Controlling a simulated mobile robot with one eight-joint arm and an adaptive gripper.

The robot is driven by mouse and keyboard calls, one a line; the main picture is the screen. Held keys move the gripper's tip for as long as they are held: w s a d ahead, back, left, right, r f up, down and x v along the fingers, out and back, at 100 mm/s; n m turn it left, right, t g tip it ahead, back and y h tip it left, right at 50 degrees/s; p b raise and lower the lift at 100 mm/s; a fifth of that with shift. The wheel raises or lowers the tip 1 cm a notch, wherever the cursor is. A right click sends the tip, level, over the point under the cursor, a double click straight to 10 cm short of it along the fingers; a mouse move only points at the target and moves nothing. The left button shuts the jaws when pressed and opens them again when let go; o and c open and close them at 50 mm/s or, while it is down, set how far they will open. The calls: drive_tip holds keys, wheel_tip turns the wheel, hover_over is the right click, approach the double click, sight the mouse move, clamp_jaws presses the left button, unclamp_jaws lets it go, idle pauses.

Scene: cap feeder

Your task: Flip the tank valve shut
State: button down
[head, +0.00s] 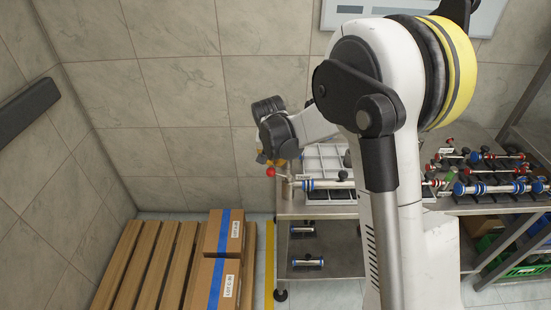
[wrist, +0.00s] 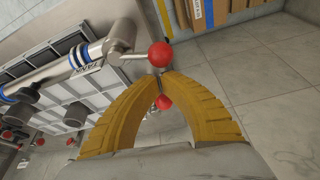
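The tank valve's lever, a thin metal rod with a red ball knob (wrist: 161,54), sticks out from the end of a silver pipe (wrist: 100,48) with blue bands and a small label. In the head view the red knob (head: 271,173) is at the pipe's left end, beside the table edge. My gripper (wrist: 160,76) has yellow curved fingers with their tips together, just at the near side of the knob. I cannot tell whether they touch it. A second red ball (wrist: 164,101) shows through the gap between the fingers. In the head view my gripper (head: 266,159) is partly hidden by my wrist.
The pipe lies over a metal table (head: 291,208) with a white gridded tray (head: 325,160). More valved pipes (head: 490,188) are at the right. Cardboard boxes (head: 219,262) stand on a wooden pallet (head: 150,262) at lower left. A wall is behind.

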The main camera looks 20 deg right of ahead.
sight(270, 170)
drive_tip(key=shift+s+a+n+y, duration=0.35)
drive_tip(key=shift+a+n+y, duration=0.05)
drive_tip(key=shift+n, duration=0.7)
drive_tip(key=shift+s+a+n+y, duration=0.15)
drive_tip(key=shift+s+a+n, duration=0.1)
drive_tip(key=shift+n, duration=0.3)
drive_tip(key=shift+s+a+n+y, duration=0.15)
drive_tip(key=shift+s+n, duration=0.05)
drive_tip(key=shift+n, duration=0.35)
drive_tip(key=s+n, duration=0.1)
drive_tip(key=n+y, duration=0.1)
drive_tip(key=n, duration=0.1)
drive_tip(key=shift+s+a+n+p, duration=0.3)
drive_tip(key=shift+s+a, duration=0.05)
drive_tip(key=shift+a, duration=0.05)
drive_tip(key=shift+s+a+n+y, duration=0.15)
drive_tip(key=shift+s+n+y, duration=0.4)
drive_tip(key=shift+n, duration=0.65)
drive_tip(key=shift+s, duration=0.9)
